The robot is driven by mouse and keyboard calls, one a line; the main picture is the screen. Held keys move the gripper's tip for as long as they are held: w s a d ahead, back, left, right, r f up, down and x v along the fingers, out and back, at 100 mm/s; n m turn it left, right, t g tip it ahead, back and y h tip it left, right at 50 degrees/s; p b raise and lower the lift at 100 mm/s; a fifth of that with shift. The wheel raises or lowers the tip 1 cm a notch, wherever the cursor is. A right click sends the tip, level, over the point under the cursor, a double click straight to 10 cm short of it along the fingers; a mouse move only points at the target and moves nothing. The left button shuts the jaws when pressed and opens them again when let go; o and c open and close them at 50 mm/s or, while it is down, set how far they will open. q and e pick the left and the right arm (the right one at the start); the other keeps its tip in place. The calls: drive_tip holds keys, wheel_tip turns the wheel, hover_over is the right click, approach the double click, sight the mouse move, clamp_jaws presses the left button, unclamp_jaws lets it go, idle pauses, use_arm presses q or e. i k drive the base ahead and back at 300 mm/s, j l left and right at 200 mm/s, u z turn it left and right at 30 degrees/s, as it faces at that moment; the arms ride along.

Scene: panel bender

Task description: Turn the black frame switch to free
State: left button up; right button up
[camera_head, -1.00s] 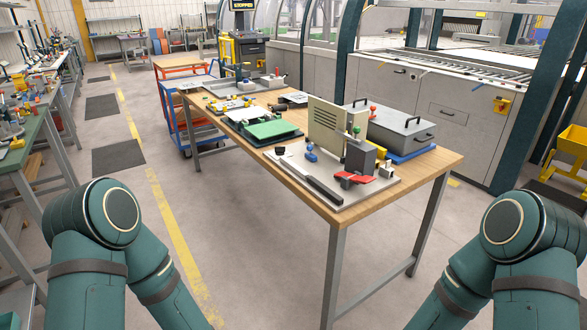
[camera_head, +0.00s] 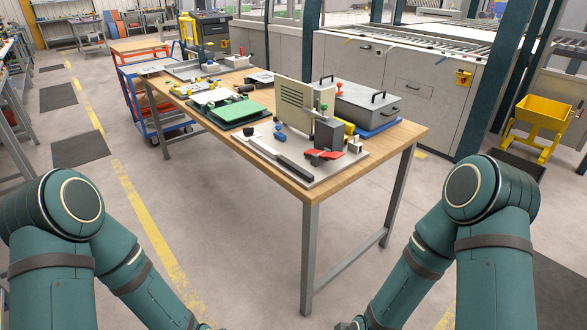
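A black frame (camera_head: 220,121) with a green plate (camera_head: 240,109) on it lies in the middle of the wooden table (camera_head: 281,188). Small blue and dark parts sit near the frame's right end; I cannot tell at this size which part is the switch or how it is set. Both of my arms show, bent at the elbow, in front of the table.
A grey base plate (camera_head: 333,174) with a beige slotted panel (camera_head: 294,98) and red clamp handle (camera_head: 324,155) stands at the table's near end. A grey lidded box (camera_head: 357,103) is behind it. A blue cart (camera_head: 150,108) stands left of the table. Floor before the table is clear.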

sight(248, 131)
drive_tip(key=i+j+z, duration=0.1)
drive_tip(key=z, duration=0.25)
drive_tip(key=j+z, duration=0.15)
drive_tip(key=z, duration=0.2)
drive_tip(key=i+j+z, duration=0.1)
drive_tip(key=z, duration=0.25)
drive_tip(key=i+j+z, duration=0.2)
drive_tip(key=j, duration=0.3)
drive_tip(key=j+z, duration=0.25)
drive_tip(key=j, duration=0.25)
drive_tip(key=j+z, duration=0.1)
drive_tip(key=j, duration=0.85)
